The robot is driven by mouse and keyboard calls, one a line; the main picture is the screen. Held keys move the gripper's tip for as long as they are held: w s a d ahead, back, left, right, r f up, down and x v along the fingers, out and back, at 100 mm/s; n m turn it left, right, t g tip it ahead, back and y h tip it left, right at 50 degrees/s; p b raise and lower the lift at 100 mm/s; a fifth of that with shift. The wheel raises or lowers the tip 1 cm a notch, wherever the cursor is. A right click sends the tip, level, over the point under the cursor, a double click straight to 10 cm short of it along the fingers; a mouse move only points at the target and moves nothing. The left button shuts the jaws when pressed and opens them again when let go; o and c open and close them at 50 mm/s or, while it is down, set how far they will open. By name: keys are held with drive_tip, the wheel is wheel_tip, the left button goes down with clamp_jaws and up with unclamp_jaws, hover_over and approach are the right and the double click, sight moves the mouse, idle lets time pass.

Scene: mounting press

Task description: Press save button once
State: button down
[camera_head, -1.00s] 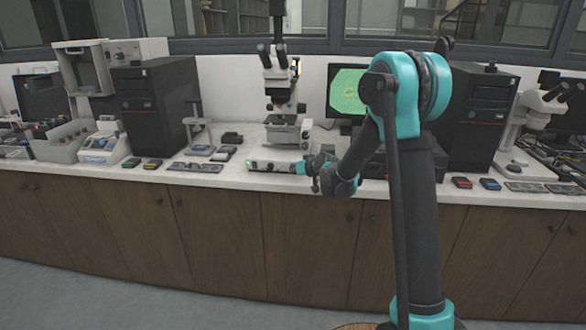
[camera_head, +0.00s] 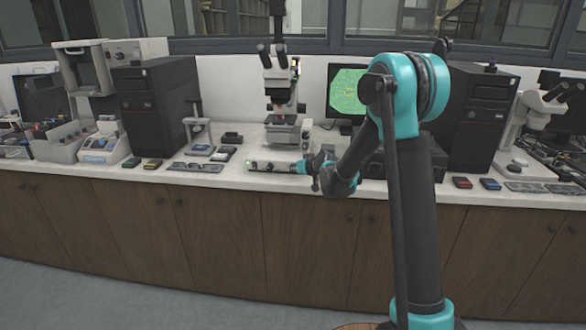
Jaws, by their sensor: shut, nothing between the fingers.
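A slim pale-and-dark bar (camera_head: 272,167), which looks like a control strip, lies near the counter's front edge. It has a small green spot at its left end. A save button cannot be made out on it at this size. My arm comes in from the right. My gripper (camera_head: 302,168) is shut and empty, low over the counter by the bar's right end. Whether it touches the bar cannot be told. A microscope (camera_head: 280,90) stands behind the bar. The monitor (camera_head: 347,92), partly hidden by my arm, shows a textured green picture.
A black computer tower (camera_head: 155,105) stands left and another (camera_head: 483,118) right. A small stand (camera_head: 198,130) and small dark boxes (camera_head: 232,138) sit left of the microscope. A second microscope (camera_head: 545,105) is at far right. Wooden cabinets (camera_head: 220,230) front the counter.

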drive_tip(key=shift+s, duration=0.8)
drive_tip(key=shift+s, duration=0.1)
drive_tip(key=s, duration=0.4)
drive_tip(key=shift+s+a, duration=0.15)
drive_tip(key=shift+s, duration=0.25)
idle(0.5)
drive_tip(key=s+d+f+m+g+h, duration=0.2)
drive_tip(key=s+d+f+g+h, duration=0.1)
drive_tip(key=s+d, duration=1.1)
drive_tip(key=s+d+f+m+g+h, duration=0.2)
drive_tip(key=s+d+f+h, duration=0.2)
drive_tip(key=s+d, duration=1)
drive_tip(key=s, duration=0.8)
drive_tip(key=shift+d+g, duration=0.3)
drive_tip(key=shift+g, duration=0.1)
